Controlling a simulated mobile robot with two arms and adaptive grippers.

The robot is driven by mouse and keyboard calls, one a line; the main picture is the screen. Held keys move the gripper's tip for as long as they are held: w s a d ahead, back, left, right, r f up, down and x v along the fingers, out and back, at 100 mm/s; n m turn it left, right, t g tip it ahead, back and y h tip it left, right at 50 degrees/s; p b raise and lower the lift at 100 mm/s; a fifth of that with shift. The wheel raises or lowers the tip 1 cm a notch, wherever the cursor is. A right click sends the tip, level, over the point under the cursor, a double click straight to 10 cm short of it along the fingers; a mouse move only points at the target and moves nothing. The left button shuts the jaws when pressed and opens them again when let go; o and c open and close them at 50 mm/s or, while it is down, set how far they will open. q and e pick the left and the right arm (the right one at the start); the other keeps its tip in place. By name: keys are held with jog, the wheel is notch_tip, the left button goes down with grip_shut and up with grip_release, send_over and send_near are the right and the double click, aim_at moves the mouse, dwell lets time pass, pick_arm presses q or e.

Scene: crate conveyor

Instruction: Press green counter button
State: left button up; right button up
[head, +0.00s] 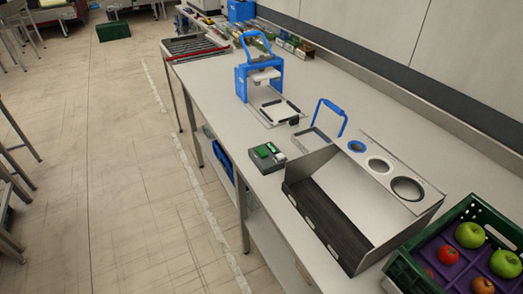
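A small dark box with green parts on its top (268,158) sits near the front edge of the long counter (215,95), left of the metal conveyor unit. It appears to be the counter device, with a green patch (264,152) on its upper face. The picture is too small to tell exactly which green part is the button. Neither of my grippers shows in the head view, and nothing covers the device.
The metal unit (335,170) has a dark belt and round openings. A green crate (400,270) with apples in purple trays stands at lower right. A blue press-like device (243,82) stands further back. Open floor (130,180) lies left of the counter.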

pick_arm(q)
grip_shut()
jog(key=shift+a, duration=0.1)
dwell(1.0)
